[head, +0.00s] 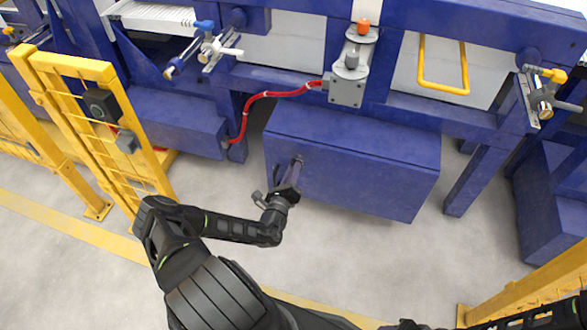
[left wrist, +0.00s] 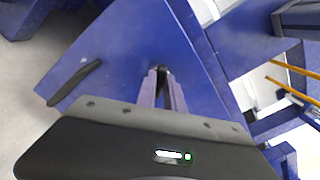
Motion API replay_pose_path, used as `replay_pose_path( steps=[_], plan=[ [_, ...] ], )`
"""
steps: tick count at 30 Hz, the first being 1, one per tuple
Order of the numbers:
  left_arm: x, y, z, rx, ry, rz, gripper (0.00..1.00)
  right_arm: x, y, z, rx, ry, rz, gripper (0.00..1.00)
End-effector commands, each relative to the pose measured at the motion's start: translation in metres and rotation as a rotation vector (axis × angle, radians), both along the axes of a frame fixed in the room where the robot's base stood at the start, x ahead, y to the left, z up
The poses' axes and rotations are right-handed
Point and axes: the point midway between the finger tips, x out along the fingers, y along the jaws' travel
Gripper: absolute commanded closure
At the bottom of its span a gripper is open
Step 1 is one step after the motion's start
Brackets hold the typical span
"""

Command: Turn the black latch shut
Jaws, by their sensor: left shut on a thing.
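A blue cabinet (head: 370,165) hangs under the blue frame in the head view. My left gripper (head: 296,166) reaches its left part with the fingertips at its face. In the left wrist view, my left gripper (left wrist: 162,80) is shut on a small black latch (left wrist: 162,71), most of which the fingers hide. A second, longer black latch or handle (left wrist: 75,83) lies slanted on the same blue cabinet face (left wrist: 125,60), apart from the gripper. My right gripper does not show; only dark parts of my right arm appear at the lower right of the head view.
A yellow gate (head: 105,125) stands to the left of my left arm. A red hose (head: 262,97) runs above the cabinet to a grey unit (head: 350,75). A yellow handle (head: 440,88) is at the upper right. The grey floor below the cabinet is clear.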

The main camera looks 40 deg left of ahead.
Motion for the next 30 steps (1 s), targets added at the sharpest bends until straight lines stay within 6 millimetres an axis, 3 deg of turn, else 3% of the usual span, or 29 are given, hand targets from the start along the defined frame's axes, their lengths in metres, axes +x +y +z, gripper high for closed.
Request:
replay_pose_path(
  steps=[18, 30],
  plan=[
    [-0.0009, 0.0018, -0.0036, -0.547, -0.189, 0.001, 1.0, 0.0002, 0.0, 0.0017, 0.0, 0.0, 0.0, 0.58],
    [-0.0007, 0.0017, -0.0046, -0.777, -0.271, 0.001, 1.0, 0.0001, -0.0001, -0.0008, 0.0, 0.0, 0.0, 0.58]
  ],
)
